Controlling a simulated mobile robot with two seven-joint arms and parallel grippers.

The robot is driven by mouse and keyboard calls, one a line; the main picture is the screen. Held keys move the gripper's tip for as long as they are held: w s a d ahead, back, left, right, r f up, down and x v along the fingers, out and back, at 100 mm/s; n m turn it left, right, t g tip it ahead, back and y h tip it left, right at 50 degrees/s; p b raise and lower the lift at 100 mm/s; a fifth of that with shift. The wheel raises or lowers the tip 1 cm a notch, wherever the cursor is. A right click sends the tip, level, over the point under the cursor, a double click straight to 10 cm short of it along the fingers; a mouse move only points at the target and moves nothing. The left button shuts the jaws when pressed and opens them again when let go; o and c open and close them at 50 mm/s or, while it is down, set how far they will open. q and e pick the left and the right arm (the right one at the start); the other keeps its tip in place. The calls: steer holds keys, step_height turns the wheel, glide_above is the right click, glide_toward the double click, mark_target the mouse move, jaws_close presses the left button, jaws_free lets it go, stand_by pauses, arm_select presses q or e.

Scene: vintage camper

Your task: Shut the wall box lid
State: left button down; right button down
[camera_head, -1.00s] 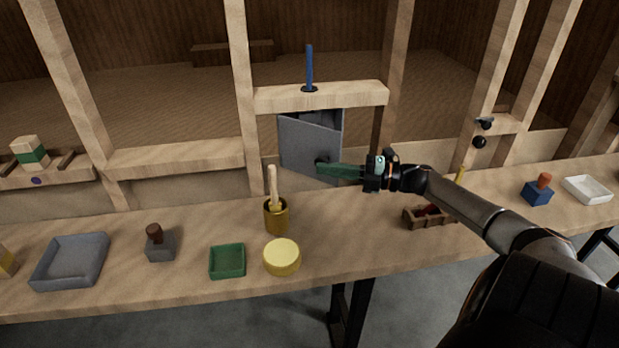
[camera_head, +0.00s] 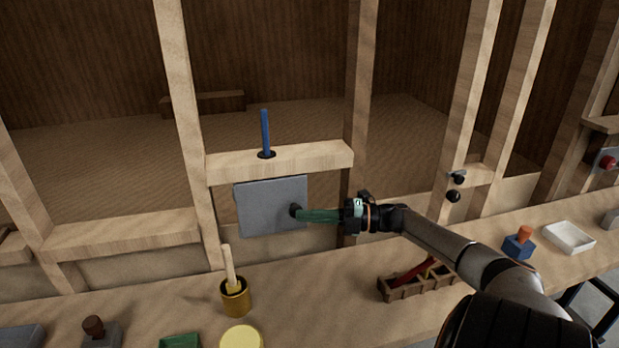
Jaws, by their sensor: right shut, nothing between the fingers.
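The wall box lid (camera_head: 265,205) is a flat grey panel between two wooden posts, under a short crossbar. It looks flush over the box, and no gap to the inside shows. A dark round knob (camera_head: 295,211) sits near its right edge. My right gripper (camera_head: 300,214) has green fingers, is shut and empty, and its tips are at the knob, seemingly touching it or the lid. The box body is hidden behind the lid. My left gripper is not in view.
A blue rod (camera_head: 265,134) stands in the crossbar (camera_head: 280,161) above the lid. On the bench below are a brass pot (camera_head: 236,298) with a wooden handle, a yellow round lid (camera_head: 241,338) and a brown crate (camera_head: 400,288).

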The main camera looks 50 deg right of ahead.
steer(key=shift+w+d+r, duration=0.35)
steer(key=shift+d+r, duration=0.1)
steer(key=shift+d, duration=0.25)
steer(key=s+a+r+p, duration=0.6)
steer(key=s+a+r, duration=0.4)
steer(key=a+r, duration=0.1)
steer(key=shift+a+r, duration=0.3)
steer(key=shift+r, duration=0.25)
